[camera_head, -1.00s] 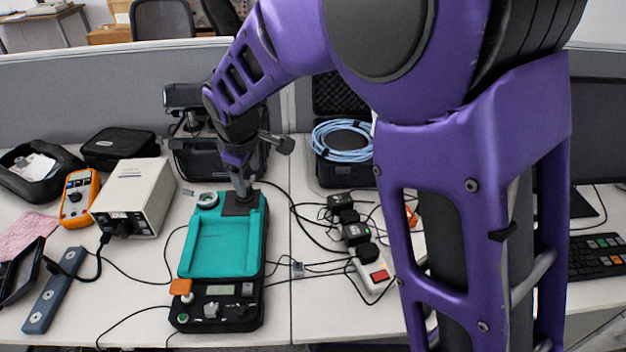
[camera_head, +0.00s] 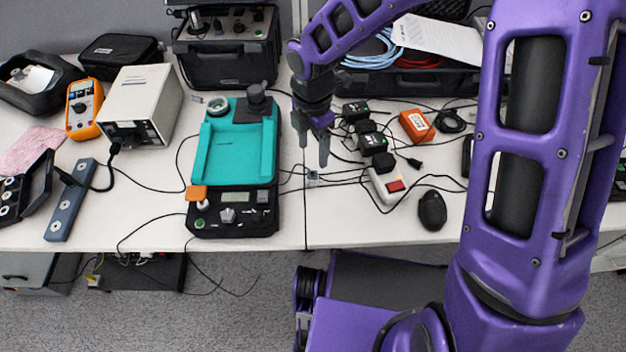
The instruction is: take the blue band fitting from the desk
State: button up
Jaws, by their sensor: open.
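A small grey-blue fitting (camera_head: 312,178), which looks like the blue band fitting, sits on the white desk (camera_head: 285,225) among thin black cables. It is just right of the teal-topped device. It is too small for me to make out its band clearly. My gripper (camera_head: 316,160) points down with its two fingers apart and nothing between them. In the picture its fingertips are just above the fitting. I cannot tell how high they are over the desk.
The teal-topped device (camera_head: 235,155) stands close on the left. Black power adapters (camera_head: 372,143), a white power strip (camera_head: 385,186), an orange box (camera_head: 417,125) and a black mouse (camera_head: 432,210) lie to the right. The desk's front strip is fairly clear.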

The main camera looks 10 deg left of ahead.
aim_at(313, 175)
notch_tip(313, 175, down, 10)
jog(key=shift+a+r+b, duration=0.1)
jog(key=shift+r+b, duration=0.05)
jog(key=shift+b, duration=0.9)
grip_shut()
